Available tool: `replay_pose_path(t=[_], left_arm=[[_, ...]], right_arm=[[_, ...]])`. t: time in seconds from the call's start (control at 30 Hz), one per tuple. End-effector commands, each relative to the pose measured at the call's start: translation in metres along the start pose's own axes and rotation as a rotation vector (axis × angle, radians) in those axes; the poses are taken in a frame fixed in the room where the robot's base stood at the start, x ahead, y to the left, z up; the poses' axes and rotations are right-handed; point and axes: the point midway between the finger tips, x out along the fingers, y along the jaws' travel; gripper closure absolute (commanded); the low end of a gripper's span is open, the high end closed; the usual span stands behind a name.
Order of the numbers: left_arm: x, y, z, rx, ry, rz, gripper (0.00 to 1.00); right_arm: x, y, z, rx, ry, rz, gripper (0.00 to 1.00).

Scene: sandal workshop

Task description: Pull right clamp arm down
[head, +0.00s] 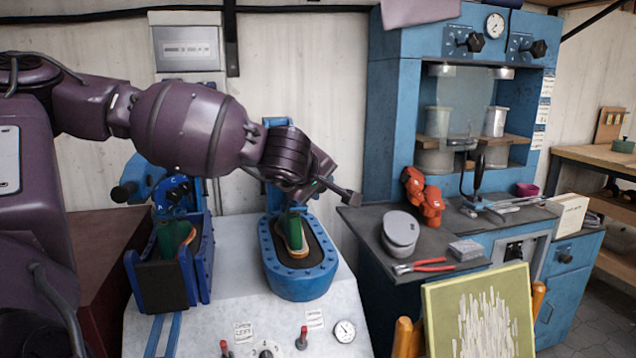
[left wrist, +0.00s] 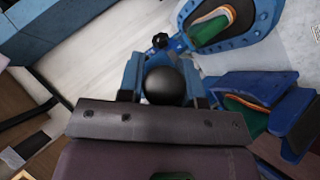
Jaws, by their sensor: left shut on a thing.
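The right clamp arm (head: 277,177) is blue and stands upright behind the right blue oval station (head: 300,284), partly hidden by my left arm. A green sandal form (head: 294,232) with a tan sole sits in that station. My left gripper (head: 322,184) is above and behind the station, at the clamp arm's upper part. In the left wrist view a black ball knob (left wrist: 165,86) sits right at my left gripper (left wrist: 160,108), with the blue clamp behind it. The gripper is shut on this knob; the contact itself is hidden. My right gripper is not in view.
Red switches (head: 301,338) and a gauge (head: 345,331) are at the front. A blue press bench (head: 380,285) with tools stands to the right.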

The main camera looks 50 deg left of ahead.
Motion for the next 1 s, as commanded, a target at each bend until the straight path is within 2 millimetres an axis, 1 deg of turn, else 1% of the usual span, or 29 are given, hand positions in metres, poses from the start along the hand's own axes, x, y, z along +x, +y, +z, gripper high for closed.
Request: replay_pose_path(t=[0.03,0.13,0.17,0.2,0.3,0.77,0.87,1.0], left_arm=[[0.006,-0.011,0.008,0.007,-0.015,-0.026,1.00],[0.006,-0.013,0.009,0.008,-0.017,-0.030,1.00],[0.007,-0.013,0.009,0.008,-0.017,-0.031,0.66],[0.007,-0.014,0.009,0.008,-0.018,-0.032,0.60],[0.007,-0.013,0.009,0.008,-0.017,-0.030,0.47],[0.004,-0.007,0.005,0.004,-0.009,-0.017,0.47],[-0.001,-0.006,0.004,0.004,-0.008,-0.015,0.47],[-0.020,-0.004,0.002,0.003,-0.007,-0.010,0.47]], right_arm=[[0.001,-0.001,0.003,0.000,-0.005,-0.002,0.11],[0.001,-0.001,0.003,-0.001,-0.005,-0.002,0.11],[0.001,-0.001,0.003,-0.001,-0.005,-0.003,0.11],[0.001,-0.001,0.003,-0.001,-0.005,-0.003,0.11],[0.001,-0.001,0.004,-0.001,-0.007,-0.003,0.11],[-0.004,-0.001,0.008,0.000,-0.017,-0.001,0.11],[-0.004,0.000,0.005,0.000,-0.011,0.000,0.11],[-0.006,0.001,-0.005,0.000,0.008,0.002,0.11]])
